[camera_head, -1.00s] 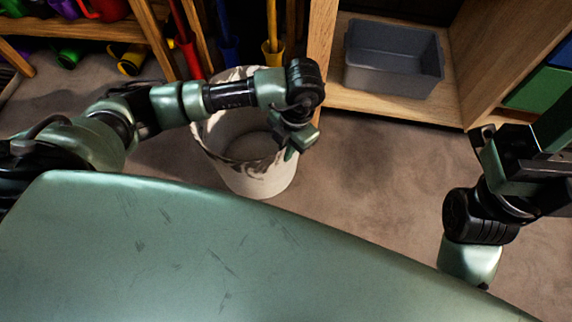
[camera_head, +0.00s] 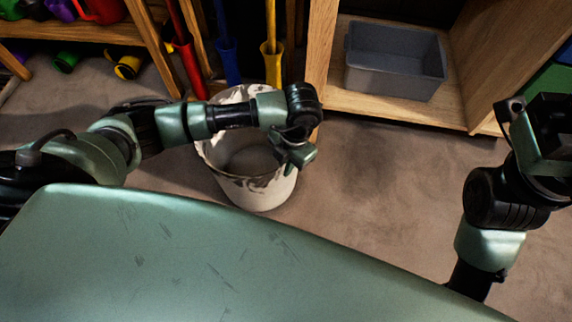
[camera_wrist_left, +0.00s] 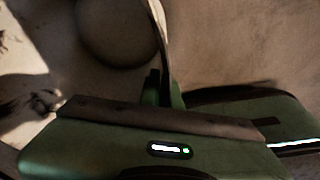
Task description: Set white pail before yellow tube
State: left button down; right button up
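The white pail (camera_head: 258,192), with dark smears around its rim, stands below my left arm in the head view. My left gripper (camera_head: 298,158) is at the pail's right rim. The left wrist view shows the pail's rim (camera_wrist_left: 158,25) running down between the fingers (camera_wrist_left: 163,92), which look closed on it. The yellow tube (camera_head: 271,66) stands behind the pail, beside the wooden cabinet. My arm hides part of the pail's far rim. My right arm shows at the right edge; its fingertips do not show.
A blue tube (camera_head: 228,65) and a red tube (camera_head: 190,65) stand left of the yellow one. A grey bin (camera_head: 395,85) sits in the wooden cabinet (camera_head: 400,110). A wooden shelf (camera_head: 75,30) is at upper left. The floor right of the pail is clear.

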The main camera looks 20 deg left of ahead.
pick_arm(q)
jog(key=c, duration=1.6)
grip_release()
jog(key=shift+c, duration=0.2)
